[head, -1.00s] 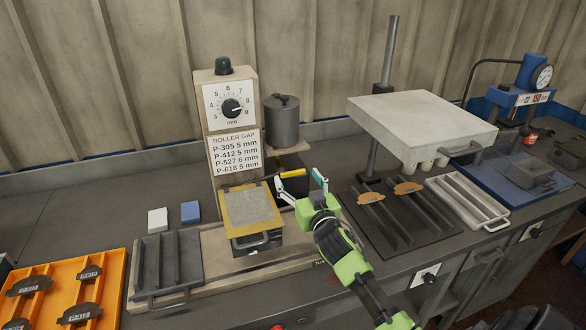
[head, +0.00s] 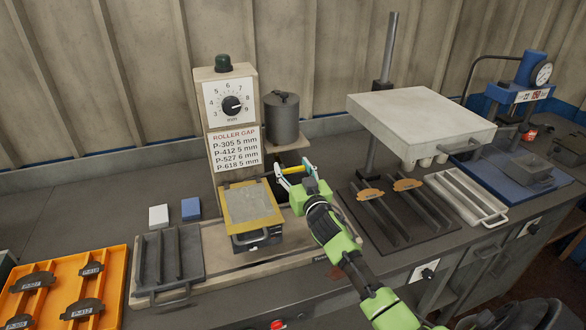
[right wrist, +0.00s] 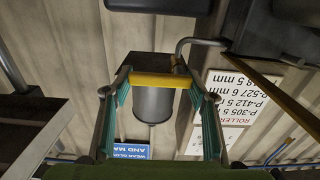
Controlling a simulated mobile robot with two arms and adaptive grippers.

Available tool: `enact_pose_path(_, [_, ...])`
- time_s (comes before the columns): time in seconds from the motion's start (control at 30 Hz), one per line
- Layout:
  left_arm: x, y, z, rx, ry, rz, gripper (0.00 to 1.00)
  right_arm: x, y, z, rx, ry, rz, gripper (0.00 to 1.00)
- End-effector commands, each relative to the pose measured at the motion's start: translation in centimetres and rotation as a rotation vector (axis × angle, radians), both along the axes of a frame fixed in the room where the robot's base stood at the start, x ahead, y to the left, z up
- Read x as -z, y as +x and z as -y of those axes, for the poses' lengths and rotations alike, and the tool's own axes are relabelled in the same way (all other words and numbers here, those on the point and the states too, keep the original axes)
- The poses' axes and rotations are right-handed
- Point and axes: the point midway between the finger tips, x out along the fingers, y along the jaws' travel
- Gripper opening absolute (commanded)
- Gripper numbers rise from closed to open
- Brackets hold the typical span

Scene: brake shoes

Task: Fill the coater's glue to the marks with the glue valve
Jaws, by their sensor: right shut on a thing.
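The coater has a grey glue surface in a yellow frame (head: 231,211); I cannot make out fill marks on it. Behind it, a grey lidded glue pot (head: 282,122) stands on a small shelf; it also shows in the right wrist view (right wrist: 153,104). The yellow glue valve handle (head: 292,170) lies below the pot, right of the coater. My right gripper (head: 295,171) is shut on this handle. In the right wrist view the yellow handle (right wrist: 160,80) spans between the two fingers. My left gripper is not in view.
The roller gap dial (head: 231,105) and its sign (head: 235,152) stand behind the coater. Left are an orange tray (head: 62,268) with labelled shoes and a dark rack (head: 190,262). Right are a raised pale plate (head: 420,120), a dark rack with two shoes and a blue press (head: 525,97).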

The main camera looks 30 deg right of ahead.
Motion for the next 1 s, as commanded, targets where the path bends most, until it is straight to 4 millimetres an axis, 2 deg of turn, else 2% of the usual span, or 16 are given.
enact_pose_path(0.13, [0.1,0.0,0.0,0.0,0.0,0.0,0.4,0.3,0.0,0.0,0.001,0.078,0.019,0.31])
enact_pose_path(0.5, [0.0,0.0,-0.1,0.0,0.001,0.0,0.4,1.2,0.0,0.0,0.001,0.437,0.105,0.31])
enact_pose_path(0.87, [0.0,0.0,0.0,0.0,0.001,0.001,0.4,1.2,0.0,0.1,0.0,0.459,0.111,0.31])
enact_pose_path(0.9, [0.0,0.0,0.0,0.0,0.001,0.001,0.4,1.2,0.0,0.1,0.0,0.459,0.111,0.63])
enact_pose_path(0.93, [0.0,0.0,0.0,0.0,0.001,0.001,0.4,1.2,0.0,0.1,0.0,0.459,0.111,0.7])
enact_pose_path(1.0, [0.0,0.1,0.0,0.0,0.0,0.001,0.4,1.2,0.0,0.1,0.0,0.458,0.111,0.7])
